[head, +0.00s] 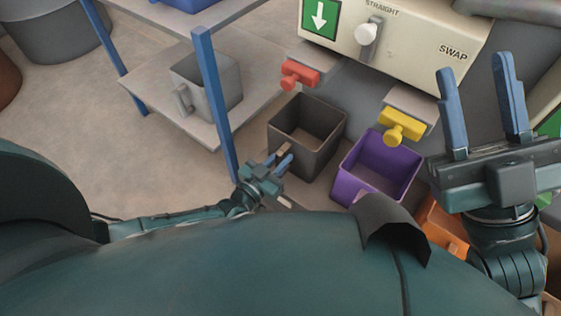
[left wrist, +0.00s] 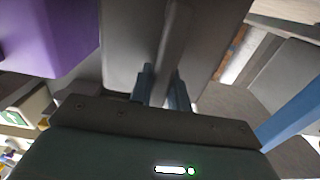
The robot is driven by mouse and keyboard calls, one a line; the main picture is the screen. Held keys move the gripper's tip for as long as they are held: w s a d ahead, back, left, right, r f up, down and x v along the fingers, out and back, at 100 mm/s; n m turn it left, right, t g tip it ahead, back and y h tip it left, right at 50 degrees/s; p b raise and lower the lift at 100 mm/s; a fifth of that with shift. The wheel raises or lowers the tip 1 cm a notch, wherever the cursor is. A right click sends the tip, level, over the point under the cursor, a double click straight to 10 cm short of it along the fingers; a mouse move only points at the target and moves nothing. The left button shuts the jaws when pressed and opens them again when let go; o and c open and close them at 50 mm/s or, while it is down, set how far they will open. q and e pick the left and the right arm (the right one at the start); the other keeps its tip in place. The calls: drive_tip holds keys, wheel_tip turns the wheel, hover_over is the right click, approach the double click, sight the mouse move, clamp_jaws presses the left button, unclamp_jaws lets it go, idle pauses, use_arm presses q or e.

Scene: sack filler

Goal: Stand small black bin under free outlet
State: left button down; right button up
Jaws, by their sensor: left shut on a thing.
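The small black bin (head: 310,118) stands open side up, close to the red outlet (head: 299,75) and left of the purple bin (head: 370,172). My left gripper (head: 279,164) is shut on the black bin's handle at its near side. In the left wrist view the handle (left wrist: 174,50) runs between the two fingers (left wrist: 165,88), with the bin's wall behind it. I cannot tell whether the bin's base touches the surface below. The purple bin stands under the yellow outlet (head: 401,127). My right gripper (head: 484,105) is open and empty, raised at the right.
A shelf rack with blue posts (head: 213,95) stands close left of the black bin. A grey bin (head: 207,83) with a handle sits on its lower shelf. The machine panel (head: 400,40) with a lever is above the outlets. An orange bin (head: 440,222) is at the lower right.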

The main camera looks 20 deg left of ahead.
use_arm(q)
drive_tip(key=c, duration=1.3)
unclamp_jaws()
drive_tip(key=shift+f, duration=0.1)
